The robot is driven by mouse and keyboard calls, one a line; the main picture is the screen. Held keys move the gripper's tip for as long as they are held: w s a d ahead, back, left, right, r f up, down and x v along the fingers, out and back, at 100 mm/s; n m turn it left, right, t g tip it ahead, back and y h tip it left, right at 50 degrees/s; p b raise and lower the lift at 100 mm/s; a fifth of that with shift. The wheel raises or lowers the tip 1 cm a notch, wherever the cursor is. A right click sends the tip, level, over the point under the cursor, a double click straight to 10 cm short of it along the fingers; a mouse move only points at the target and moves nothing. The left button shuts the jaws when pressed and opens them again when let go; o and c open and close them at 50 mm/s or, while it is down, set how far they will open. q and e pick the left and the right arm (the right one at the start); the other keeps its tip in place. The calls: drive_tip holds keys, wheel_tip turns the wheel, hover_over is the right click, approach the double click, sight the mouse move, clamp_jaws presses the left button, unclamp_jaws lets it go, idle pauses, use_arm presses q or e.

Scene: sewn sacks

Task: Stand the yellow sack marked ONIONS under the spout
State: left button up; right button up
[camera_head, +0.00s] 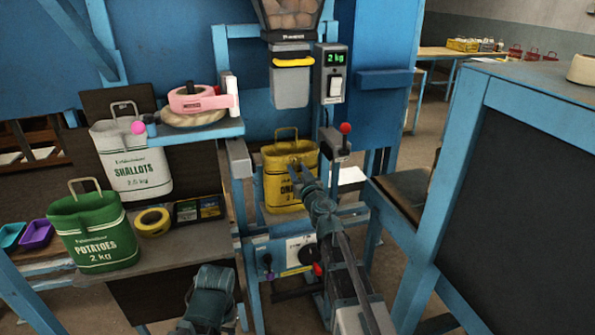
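The yellow sack (276,185) marked with a word starting "ON" stands upright on a low platform in the blue frame, its yellow handle up. The grey spout (290,88) with a yellow band hangs above it, with a gap between. My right gripper (301,174) is in front of the sack and hides part of its lettering. Its two fingers look parted, with nothing visible between them; whether they touch the sack cannot be told. A dark teal part of my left arm (211,294) shows at the bottom; its fingers cannot be made out.
A green POTATOES sack (95,235) and white SHALLOTS sack (131,165) stand on the left bench, near a yellow tape roll (152,222). A red-knobbed lever (345,128) rises right of the yellow sack. A large blue-framed dark panel (520,190) blocks the right.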

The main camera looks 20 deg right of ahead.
drive_tip(key=shift+r, duration=0.1)
drive_tip(key=shift+r, duration=0.15)
drive_tip(key=s, duration=1.2)
drive_tip(key=shift+d, duration=0.2)
